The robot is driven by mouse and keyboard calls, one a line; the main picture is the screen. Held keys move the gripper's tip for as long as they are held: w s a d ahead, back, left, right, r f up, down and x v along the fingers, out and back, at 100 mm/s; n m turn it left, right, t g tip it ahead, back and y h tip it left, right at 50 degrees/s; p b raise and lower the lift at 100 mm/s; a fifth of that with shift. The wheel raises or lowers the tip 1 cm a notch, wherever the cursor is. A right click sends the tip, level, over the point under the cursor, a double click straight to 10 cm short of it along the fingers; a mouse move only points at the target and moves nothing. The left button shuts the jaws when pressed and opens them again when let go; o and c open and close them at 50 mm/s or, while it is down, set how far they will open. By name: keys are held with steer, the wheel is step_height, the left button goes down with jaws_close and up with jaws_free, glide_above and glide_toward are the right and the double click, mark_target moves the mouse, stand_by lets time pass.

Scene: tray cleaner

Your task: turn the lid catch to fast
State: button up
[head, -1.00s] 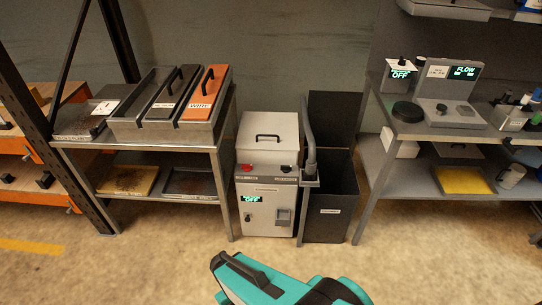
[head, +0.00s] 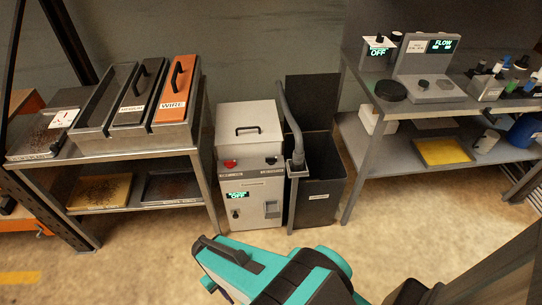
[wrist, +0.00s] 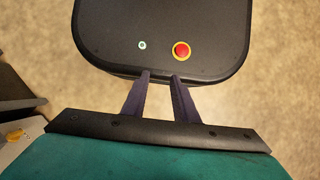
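A light grey cabinet (head: 250,200) stands on the floor between two benches. Its lid (head: 248,130) is closed, with a black handle on top. A red part (head: 230,163) and a black part (head: 271,160) sit at the lid's front edge; which is the lid catch, and how it is turned, is too small to tell. The cabinet's display (head: 237,195) reads OFF. My gripper (wrist: 161,75) shows in the wrist view with two dark fingers apart and nothing between them. It points down over a dark part of my own body, away from the cabinet.
A dark bin (head: 319,195) and a grey hose (head: 291,120) stand right of the cabinet. The left bench (head: 190,150) holds trays with black and orange lids. The right bench (head: 415,108) carries a FLOW device (head: 428,68). Floor before the cabinet is clear.

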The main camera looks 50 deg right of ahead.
steer(key=w+d+r+n+t+y+b, duration=0.1)
steer(key=w+d+r, duration=0.1)
steer(key=w+d, duration=0.4)
steer(key=w+d+r+n+t+y+b, duration=0.1)
steer(key=w+d+r, duration=0.15)
steer(key=w, duration=0.65)
step_height(320, 180, up, 29)
steer(key=n+t+y+b, duration=0.1)
steer(key=n+t+b, duration=0.45)
steer(key=n, duration=0.25)
glide_above(271, 160)
steer(key=s+d, duration=0.4)
steer(key=d, duration=0.1)
steer(key=shift+w+f+t+p, duration=0.1)
steer(key=shift+w+t+p, duration=0.05)
steer(key=shift+t+p, duration=0.25)
steer(key=shift+a+f, duration=0.1)
steer(key=shift+f, duration=0.1)
steer(key=x, duration=1.3)
steer(key=shift+w+a+f, duration=0.15)
steer(key=shift+a+f, duration=0.05)
steer(key=shift+a, duration=0.05)
